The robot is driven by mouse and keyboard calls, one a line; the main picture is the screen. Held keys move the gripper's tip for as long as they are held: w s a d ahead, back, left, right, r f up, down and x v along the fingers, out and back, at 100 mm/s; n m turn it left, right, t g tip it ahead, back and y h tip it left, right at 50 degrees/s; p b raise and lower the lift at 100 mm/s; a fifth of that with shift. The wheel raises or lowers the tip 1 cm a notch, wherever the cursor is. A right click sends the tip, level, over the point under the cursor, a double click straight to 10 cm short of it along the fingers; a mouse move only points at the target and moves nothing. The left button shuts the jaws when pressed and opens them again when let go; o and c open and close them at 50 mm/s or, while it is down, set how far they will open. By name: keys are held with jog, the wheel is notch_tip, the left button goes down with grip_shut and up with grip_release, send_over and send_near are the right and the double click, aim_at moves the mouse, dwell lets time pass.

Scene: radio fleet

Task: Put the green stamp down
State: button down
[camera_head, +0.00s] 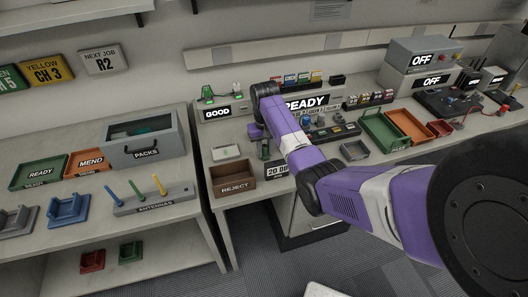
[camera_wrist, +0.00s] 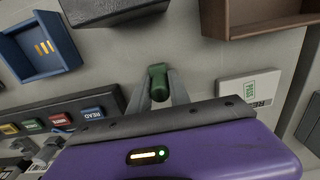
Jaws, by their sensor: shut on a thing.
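A white pad with a green label (camera_head: 226,152) lies left of my gripper. A dark labelled box (camera_head: 278,170) is close by. Bare bench (camera_wrist: 195,65) surrounds the stamp.

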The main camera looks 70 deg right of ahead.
aim_at(265, 146)
jog(key=shift+f, duration=0.2)
jog(key=c, duration=1.2)
grip_release()
jog(key=shift+r, duration=0.1)
notch_tip(265, 146, up, 11)
jog(key=shift+r, duration=0.1)
jog(key=shift+r+p, duration=0.5)
jog(key=shift+r, duration=0.05)
